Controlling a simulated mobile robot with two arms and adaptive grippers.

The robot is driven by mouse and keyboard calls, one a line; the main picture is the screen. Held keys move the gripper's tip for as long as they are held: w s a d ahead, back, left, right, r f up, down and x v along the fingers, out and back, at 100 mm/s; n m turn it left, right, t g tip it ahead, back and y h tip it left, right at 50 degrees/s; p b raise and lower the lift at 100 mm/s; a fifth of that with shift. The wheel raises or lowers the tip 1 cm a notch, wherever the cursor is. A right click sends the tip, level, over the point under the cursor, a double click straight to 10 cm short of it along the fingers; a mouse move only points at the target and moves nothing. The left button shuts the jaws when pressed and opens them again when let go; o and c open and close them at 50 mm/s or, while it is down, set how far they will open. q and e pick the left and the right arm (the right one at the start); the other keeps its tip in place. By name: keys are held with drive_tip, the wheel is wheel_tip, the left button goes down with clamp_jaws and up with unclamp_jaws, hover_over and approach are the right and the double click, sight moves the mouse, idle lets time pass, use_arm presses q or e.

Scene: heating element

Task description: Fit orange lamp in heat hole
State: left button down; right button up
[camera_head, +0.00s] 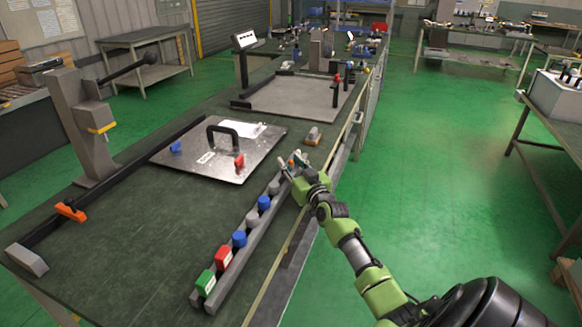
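My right gripper (290,160) is at the far end of a grey rail of coloured lamps (253,232). A small orange piece (291,163), probably the orange lamp, shows between its fingers. I cannot tell whether the fingers touch it or whether it still sits in the rail. My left gripper is not in view. A metal plate (205,172) lies left of the gripper, with a black handle (222,130), a blue piece (175,147) and a red piece (239,160) on it. I cannot make out which hole is the heat hole.
The rail also holds green (205,283), red (223,257), blue and grey pieces. A grey post with an arm (85,125) stands at the left. An orange clip (70,211) sits on a black bar. The table between plate and rail is clear.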

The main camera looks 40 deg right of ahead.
drive_tip(key=c, duration=0.9)
drive_tip(key=shift+o, duration=0.2)
